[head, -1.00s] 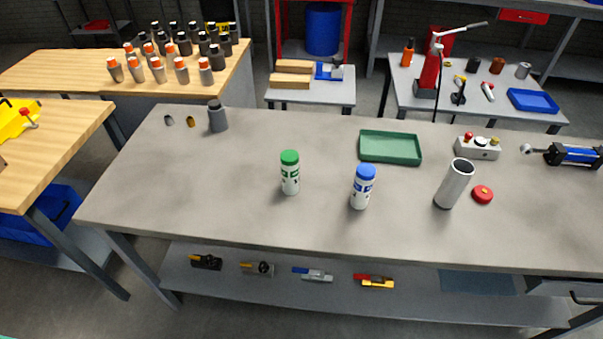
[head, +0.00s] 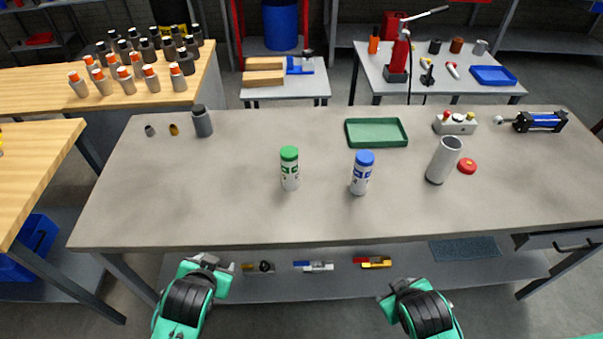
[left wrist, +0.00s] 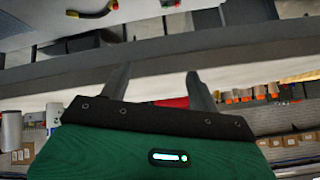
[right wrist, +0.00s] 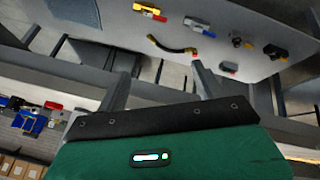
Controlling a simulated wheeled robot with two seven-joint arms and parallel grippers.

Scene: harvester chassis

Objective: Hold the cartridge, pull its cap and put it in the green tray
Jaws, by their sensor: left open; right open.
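A white cartridge with a green cap (head: 289,170) stands upright near the middle of the grey table. Another white cartridge with a blue cap (head: 361,174) stands upright to its right. Both caps are on. The green tray (head: 347,133) lies behind them to the right and looks empty. My left gripper (head: 207,262) is in front of the table's near edge, apart from both cartridges; its fingers are spread and empty in the left wrist view (left wrist: 156,78). My right gripper (head: 390,290) is also in front of the table, open and empty in the right wrist view (right wrist: 161,72).
A tilted-looking silver cylinder (head: 442,162) and a red disc (head: 467,166) are right of the cartridges. A button box (head: 455,123) and a blue-black cylinder part (head: 540,121) are farther right. A grey bottle (head: 202,121) stands back left. The table's front strip is clear.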

